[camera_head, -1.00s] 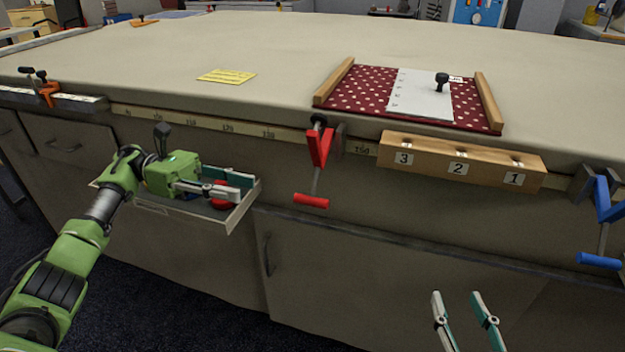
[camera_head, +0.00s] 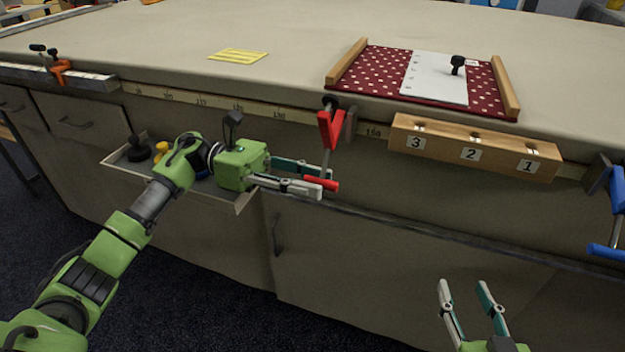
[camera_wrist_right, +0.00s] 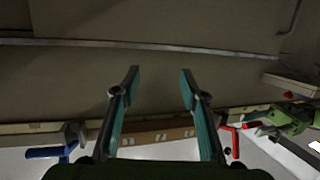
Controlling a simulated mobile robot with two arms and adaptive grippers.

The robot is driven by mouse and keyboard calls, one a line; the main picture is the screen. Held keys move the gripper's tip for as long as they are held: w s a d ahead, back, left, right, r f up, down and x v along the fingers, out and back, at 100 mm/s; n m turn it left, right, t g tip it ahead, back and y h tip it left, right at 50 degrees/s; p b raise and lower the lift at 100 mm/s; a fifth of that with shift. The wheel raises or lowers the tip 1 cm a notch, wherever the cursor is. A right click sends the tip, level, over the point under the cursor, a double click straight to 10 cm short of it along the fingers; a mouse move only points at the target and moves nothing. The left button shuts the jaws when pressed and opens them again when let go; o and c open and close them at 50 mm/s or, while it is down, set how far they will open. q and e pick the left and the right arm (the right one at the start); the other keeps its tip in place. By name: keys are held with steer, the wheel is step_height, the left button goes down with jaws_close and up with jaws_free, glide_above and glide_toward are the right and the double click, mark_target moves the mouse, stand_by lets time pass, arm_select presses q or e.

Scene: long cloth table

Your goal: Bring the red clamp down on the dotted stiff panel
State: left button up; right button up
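The red clamp (camera_head: 331,130) hangs at the table's front edge, its red bar handle (camera_head: 330,184) low and its black screw end up by the edge. It also shows in the right wrist view (camera_wrist_right: 229,140). The dotted stiff panel (camera_head: 383,72), dark red with white dots, lies on the tabletop between two wooden rails, up and right of the clamp. My left gripper (camera_head: 327,183) is at the clamp's handle, its fingers apart, one above and one below the bar; contact is unclear. My right gripper (camera_head: 462,283) is open and empty, low before the cabinet.
A white sheet (camera_head: 430,80) with a black knob (camera_head: 457,64) lies on the panel. A wooden block (camera_head: 475,148) numbered 3, 2, 1 and a blue clamp (camera_head: 617,190) are right along the edge. A tray (camera_head: 118,166) juts out below my left arm. A yellow note (camera_head: 238,56) lies on the clear tabletop.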

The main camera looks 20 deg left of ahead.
arm_select(q)
steer(key=shift+d, duration=0.2)
steer(key=shift+c, duration=0.4)
jaws_close()
steer(key=shift+r, duration=0.1)
